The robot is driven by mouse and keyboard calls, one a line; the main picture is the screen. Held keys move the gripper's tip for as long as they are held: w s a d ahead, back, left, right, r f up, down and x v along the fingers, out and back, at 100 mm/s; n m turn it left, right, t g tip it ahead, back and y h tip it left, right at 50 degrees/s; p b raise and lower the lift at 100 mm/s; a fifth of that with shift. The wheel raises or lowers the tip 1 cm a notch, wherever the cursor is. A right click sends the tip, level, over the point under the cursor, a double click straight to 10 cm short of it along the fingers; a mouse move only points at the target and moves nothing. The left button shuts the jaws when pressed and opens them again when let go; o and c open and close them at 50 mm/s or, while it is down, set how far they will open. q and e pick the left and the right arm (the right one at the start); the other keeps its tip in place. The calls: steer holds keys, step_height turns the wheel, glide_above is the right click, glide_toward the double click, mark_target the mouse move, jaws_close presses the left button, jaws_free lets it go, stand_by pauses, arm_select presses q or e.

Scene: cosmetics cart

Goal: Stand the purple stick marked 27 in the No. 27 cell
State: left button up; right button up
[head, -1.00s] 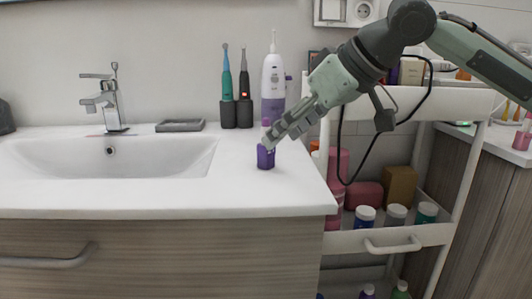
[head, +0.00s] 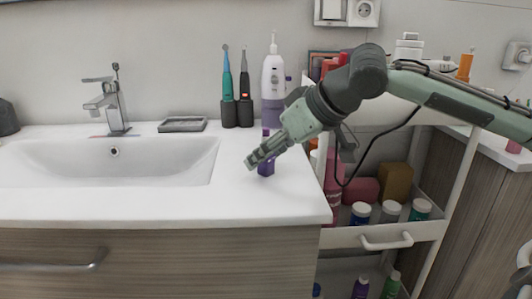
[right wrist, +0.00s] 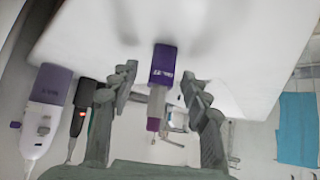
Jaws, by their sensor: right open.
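The purple stick (head: 266,168) stands upright on the white counter, right of the sink, partly hidden behind my right gripper. In the right wrist view the stick (right wrist: 163,65) shows a purple part with a small white marking too blurred to read, a grey middle and a small purple end. My right gripper (head: 252,161) reaches in from the right, low over the counter at the stick. In the right wrist view the gripper (right wrist: 157,80) is open, its fingers on either side of the stick with gaps. I cannot make out a No. 27 cell. My left gripper is not in view.
Electric toothbrushes (head: 236,95) and a white-and-purple water flosser (head: 273,85) stand behind the stick. A grey soap dish (head: 182,125) lies near the sink (head: 110,160). A white cart (head: 365,237) with bottles and jars stands right of the counter. The front counter is clear.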

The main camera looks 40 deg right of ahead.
steer(key=shift+f, duration=0.1)
steer(key=shift+c, duration=0.4)
jaws_close()
steer(key=shift+r, duration=0.2)
